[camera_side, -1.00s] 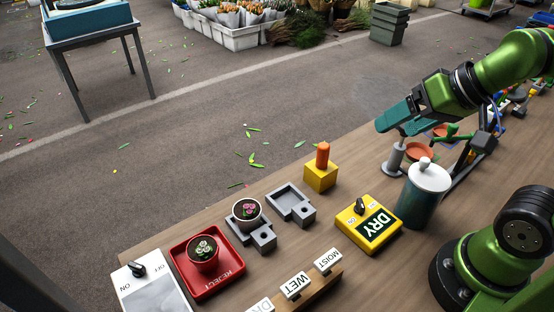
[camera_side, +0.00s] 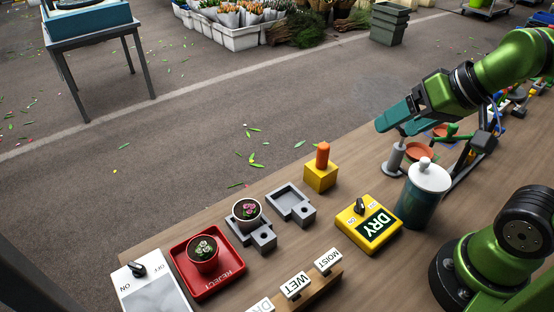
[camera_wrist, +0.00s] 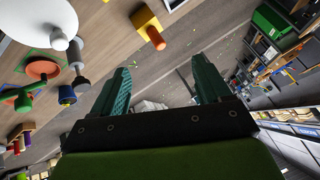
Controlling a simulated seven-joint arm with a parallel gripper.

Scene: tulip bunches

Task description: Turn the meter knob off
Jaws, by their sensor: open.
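The yellow meter (camera_side: 382,240) sits on the bench in the side view, its display reading DRY. Its black knob (camera_side: 360,206) stands on top at the left, with small white labels beside it; I cannot tell clearly which label it points to. My gripper (camera_side: 390,124) is up and behind the meter in the side view, apart from it, above the far edge of the bench. In the wrist view its two teal fingers (camera_wrist: 160,66) are spread with nothing between them. I cannot make out the meter knob in the wrist view.
A white box with another ON/OFF knob (camera_side: 137,269) is at the front left. A red REJECT tray (camera_side: 222,285) holds a potted plant. A yellow block with an orange peg (camera_side: 321,178), a lidded canister (camera_side: 417,205) and a grey post (camera_side: 395,160) stand near the meter.

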